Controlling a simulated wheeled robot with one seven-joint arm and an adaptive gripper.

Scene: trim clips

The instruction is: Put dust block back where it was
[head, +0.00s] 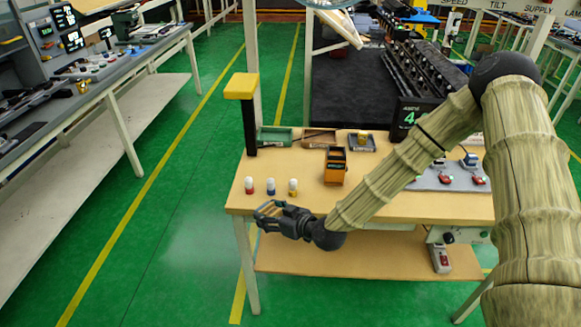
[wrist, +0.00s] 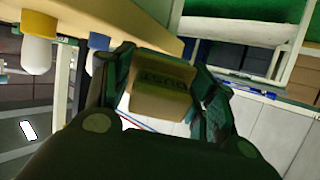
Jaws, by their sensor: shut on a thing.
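My gripper (head: 264,209) is at the front left edge of the tan worktable (head: 390,204), out in front of the edge. It is shut on the dust block (wrist: 160,98), a tan block with dark lettering on one face that looks like "DUST". In the wrist view the block sits between the two fingers of my gripper (wrist: 163,78). In the head view the block is mostly hidden by the fingers. The place where the block was before cannot be told from these frames.
Three small white-topped pegs, red (head: 249,187), blue (head: 270,189) and yellow (head: 293,189), stand just behind my gripper. An orange box (head: 335,166), a green tray (head: 275,140) and a yellow-topped black post (head: 241,92) are farther back. A lower shelf (head: 370,262) runs beneath.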

